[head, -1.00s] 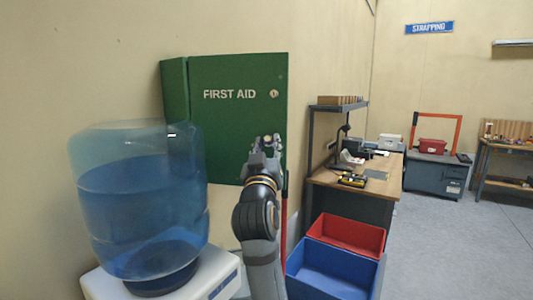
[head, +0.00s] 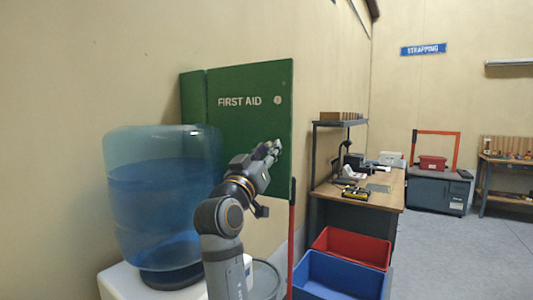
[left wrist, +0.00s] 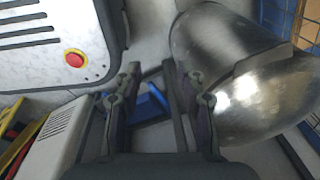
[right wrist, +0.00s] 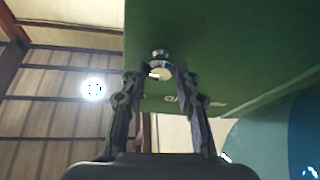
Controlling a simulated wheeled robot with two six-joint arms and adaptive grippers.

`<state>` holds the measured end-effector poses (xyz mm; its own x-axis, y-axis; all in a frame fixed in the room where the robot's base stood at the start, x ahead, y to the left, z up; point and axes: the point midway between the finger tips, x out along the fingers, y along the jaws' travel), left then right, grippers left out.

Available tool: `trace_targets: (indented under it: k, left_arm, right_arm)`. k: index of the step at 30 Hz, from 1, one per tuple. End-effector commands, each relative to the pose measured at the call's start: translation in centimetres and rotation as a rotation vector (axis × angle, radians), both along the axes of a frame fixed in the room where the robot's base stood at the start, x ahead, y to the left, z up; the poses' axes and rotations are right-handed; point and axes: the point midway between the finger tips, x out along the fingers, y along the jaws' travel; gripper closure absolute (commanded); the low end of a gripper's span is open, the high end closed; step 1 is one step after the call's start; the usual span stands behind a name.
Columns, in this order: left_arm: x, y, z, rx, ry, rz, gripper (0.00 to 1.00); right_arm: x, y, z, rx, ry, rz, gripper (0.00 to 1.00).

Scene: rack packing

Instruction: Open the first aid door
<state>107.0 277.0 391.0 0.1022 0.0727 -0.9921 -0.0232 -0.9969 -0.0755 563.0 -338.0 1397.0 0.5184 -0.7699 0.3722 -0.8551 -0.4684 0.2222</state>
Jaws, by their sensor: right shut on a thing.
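The green first aid door (head: 235,140) is on the left wall, with white lettering and a round lock near its right edge. It stands swung out at an angle, its right edge nearer to me. My right gripper (head: 272,150) is at the door's face below the lock. In the right wrist view the right gripper (right wrist: 160,76) is shut on the door handle (right wrist: 160,55), a small part mostly hidden between the fingertips. The door (right wrist: 225,45) fills the upper right there. My left gripper (left wrist: 160,82) is open and empty in the left wrist view.
A blue water bottle (head: 160,195) on a white cooler stands close left of my right arm. Red (head: 350,245) and blue (head: 335,278) bins lie below right, before a workbench (head: 375,194). A shiny metal cylinder (left wrist: 235,75) is beside my left gripper. The floor at right is clear.

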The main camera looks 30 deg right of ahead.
Motion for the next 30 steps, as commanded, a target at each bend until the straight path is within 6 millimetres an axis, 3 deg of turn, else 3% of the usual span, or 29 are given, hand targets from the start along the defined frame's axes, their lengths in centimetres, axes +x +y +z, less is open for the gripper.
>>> trace_targets:
  k: [2, 3, 8, 19, 30]
  left_arm:
    - [0.1, 0.0, 0.1, 0.000, -0.001, 0.000, 0.60]
    - [0.1, 0.0, 0.1, 0.000, -0.001, 0.000, 0.60]
    - [0.1, 0.1, 0.0, 0.001, -0.001, 0.000, 0.60]
    - [-0.2, 0.4, 0.0, 0.005, 0.002, -0.001, 0.60]
    - [-0.1, 0.2, 0.0, 0.002, 0.002, -0.001, 0.60]
  right_arm:
    - [-0.1, 0.0, 0.2, -0.003, -0.004, -0.001, 1.00]
    - [-0.1, 0.0, 0.2, -0.003, -0.004, -0.001, 0.68]
    - [-0.1, 0.0, 0.1, -0.002, -0.003, 0.000, 0.46]
    - [0.0, 0.0, 0.8, 0.000, -0.005, 0.001, 0.46]
    - [-0.1, 0.0, 8.4, -0.002, -0.004, 0.000, 0.46]
